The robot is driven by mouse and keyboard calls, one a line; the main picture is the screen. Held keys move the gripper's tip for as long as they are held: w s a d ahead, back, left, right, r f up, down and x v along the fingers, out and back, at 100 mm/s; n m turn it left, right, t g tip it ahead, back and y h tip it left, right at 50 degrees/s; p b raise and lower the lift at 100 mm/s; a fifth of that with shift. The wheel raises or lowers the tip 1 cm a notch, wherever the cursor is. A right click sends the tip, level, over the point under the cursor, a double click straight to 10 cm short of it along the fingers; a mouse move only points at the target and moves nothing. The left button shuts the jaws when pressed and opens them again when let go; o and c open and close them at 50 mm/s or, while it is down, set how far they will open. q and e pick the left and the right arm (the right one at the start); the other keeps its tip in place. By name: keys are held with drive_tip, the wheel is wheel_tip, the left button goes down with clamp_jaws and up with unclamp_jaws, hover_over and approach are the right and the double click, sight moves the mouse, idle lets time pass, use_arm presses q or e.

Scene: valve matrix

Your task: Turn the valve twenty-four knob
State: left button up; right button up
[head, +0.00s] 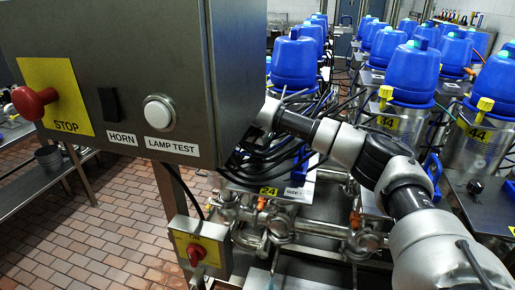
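A yellow label reading 24 (268,190) sits low in the middle of the head view, in front of dark hoses. A blue-capped valve head (295,62) stands above it, just right of the grey control box. I cannot make out its knob, which seems hidden around my arm and the box. Similar valves carry yellow knobs, one above label 34 (386,92) and one above label 44 (485,104). My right arm comes in from the lower right and reaches left to the box's edge. Its gripper is hidden there. My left gripper is not in view.
The grey control box (185,60) fills the upper left, with a red STOP button (34,102) and a white lamp test button (159,112). A small red-knobbed box (200,248) hangs below. Steel pipes (300,232) run beneath the valves. Brick-tiled floor (90,235) is open at left.

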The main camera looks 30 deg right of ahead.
drive_tip(key=shift+r, duration=0.15)
drive_tip(key=o, duration=0.9)
drive_tip(key=b+v, duration=0.2)
drive_tip(key=v, duration=0.4)
drive_tip(key=shift+a, duration=0.2)
drive_tip(key=shift+s+a+r, duration=0.15)
drive_tip(key=shift+r, duration=0.45)
